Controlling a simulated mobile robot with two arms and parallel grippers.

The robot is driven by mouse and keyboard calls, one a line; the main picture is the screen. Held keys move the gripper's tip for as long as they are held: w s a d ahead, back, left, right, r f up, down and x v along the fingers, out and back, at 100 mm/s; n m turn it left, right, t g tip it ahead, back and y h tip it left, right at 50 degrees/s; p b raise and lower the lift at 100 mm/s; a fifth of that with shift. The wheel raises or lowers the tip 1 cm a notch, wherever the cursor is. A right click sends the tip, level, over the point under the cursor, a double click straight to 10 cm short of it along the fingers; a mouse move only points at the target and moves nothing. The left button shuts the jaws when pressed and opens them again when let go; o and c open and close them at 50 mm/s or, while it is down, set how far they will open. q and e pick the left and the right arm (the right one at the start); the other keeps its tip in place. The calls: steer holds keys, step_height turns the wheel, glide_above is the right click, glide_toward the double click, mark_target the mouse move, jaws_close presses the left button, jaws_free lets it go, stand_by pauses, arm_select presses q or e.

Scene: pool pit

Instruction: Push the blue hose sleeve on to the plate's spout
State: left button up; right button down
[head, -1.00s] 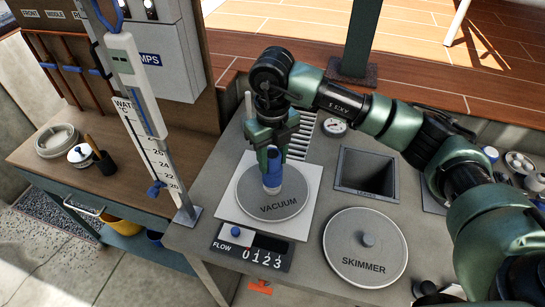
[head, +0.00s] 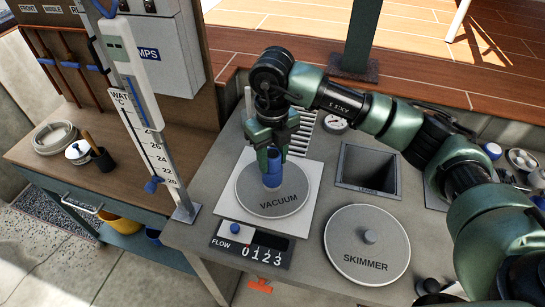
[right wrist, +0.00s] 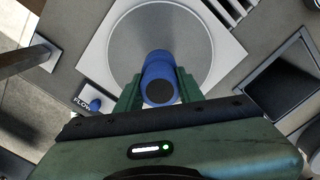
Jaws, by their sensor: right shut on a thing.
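The blue hose sleeve (head: 273,167) stands upright over the middle of the round grey VACUUM plate (head: 289,202). My right gripper (head: 273,150) is shut on the sleeve from above. The sleeve covers the plate's spout, and its lower end is close to the plate's face; little or nothing of the spout shows. In the right wrist view the sleeve (right wrist: 159,72) sits between the two green fingers, with its dark open end facing the camera. My left gripper is not in view.
The plate lies on a white square (head: 233,209). A FLOW gauge (head: 251,245) is in front. The SKIMMER lid (head: 366,246) and an open square well (head: 367,170) are to the right. A white WATER °C post (head: 152,150) stands to the left.

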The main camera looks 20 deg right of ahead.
steer(key=shift+f+b, duration=0.35)
steer(key=shift+b, duration=0.05)
stand_by(0.6)
steer(key=c, duration=0.7)
jaws_free()
steer(key=shift+o, duration=0.2)
steer(key=shift+r, duration=0.1)
steer(key=shift+r+p, duration=1.35)
steer(key=shift+r, duration=1.1)
steer(key=shift+r+p, duration=0.95)
steer(key=shift+r, duration=1.05)
